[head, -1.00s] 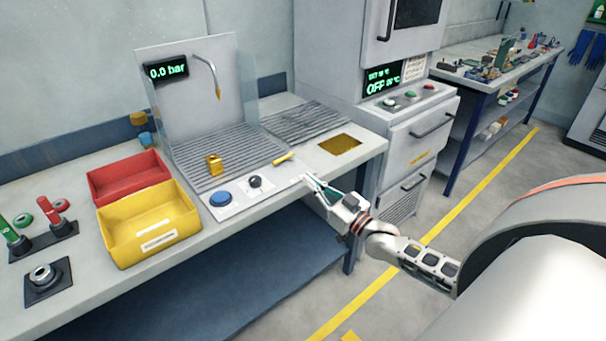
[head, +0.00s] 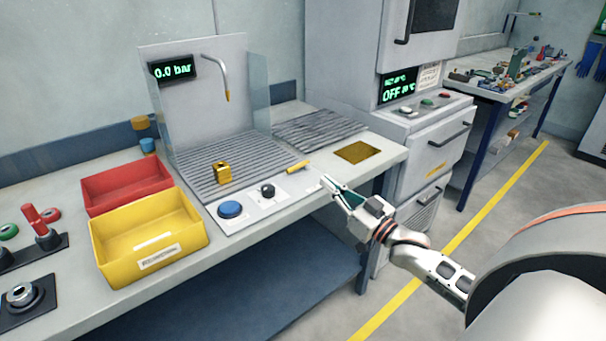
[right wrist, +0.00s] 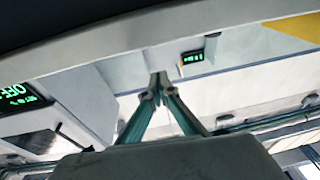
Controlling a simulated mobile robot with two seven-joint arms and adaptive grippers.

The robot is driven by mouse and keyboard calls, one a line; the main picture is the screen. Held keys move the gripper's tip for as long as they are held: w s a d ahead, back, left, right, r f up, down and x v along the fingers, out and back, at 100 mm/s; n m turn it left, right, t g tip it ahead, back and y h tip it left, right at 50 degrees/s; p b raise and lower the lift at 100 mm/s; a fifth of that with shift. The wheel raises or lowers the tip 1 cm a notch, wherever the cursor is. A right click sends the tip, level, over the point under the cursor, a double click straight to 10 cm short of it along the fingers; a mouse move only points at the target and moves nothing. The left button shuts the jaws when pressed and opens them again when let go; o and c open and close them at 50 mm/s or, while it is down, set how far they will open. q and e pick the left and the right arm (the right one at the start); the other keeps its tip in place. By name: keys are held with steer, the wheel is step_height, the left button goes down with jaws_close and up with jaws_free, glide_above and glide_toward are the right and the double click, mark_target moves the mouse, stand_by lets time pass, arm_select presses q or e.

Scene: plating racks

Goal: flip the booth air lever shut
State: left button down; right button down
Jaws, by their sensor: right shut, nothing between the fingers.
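The booth air lever (head: 298,167) is a small yellow handle on the front right of the spray booth's panel, lying slantwise along the edge of the slatted floor. The booth's display (head: 172,70) reads 0.0 bar. My right gripper (head: 324,181) is shut and empty, just right of and in front of the lever, with a small gap in the picture. Its closed fingertips also show in the right wrist view (right wrist: 158,80), with nothing between them. I cannot make out the lever for certain in that view. My left gripper is not in view.
On the panel are a blue button (head: 230,209) and a black knob (head: 268,191). A yellow block (head: 221,172) stands on the slats. Yellow (head: 150,243) and red (head: 126,186) bins are at left. An oven cabinet (head: 430,151) stands at right. The bench front edge lies beneath my right gripper.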

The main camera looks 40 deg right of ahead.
mark_target(304, 181)
steer(key=x, duration=0.6)
steer(key=w+f, duration=0.1)
steer(key=w+b, duration=0.1)
steer(key=w, duration=0.1)
steer(key=shift+a+f, duration=0.2)
steer(key=shift+f, duration=0.2)
steer(key=shift+w+f, duration=0.1)
steer(key=shift+w, duration=0.1)
steer(key=shift+w+a+f, duration=0.1)
steer(key=shift+w, duration=0.1)
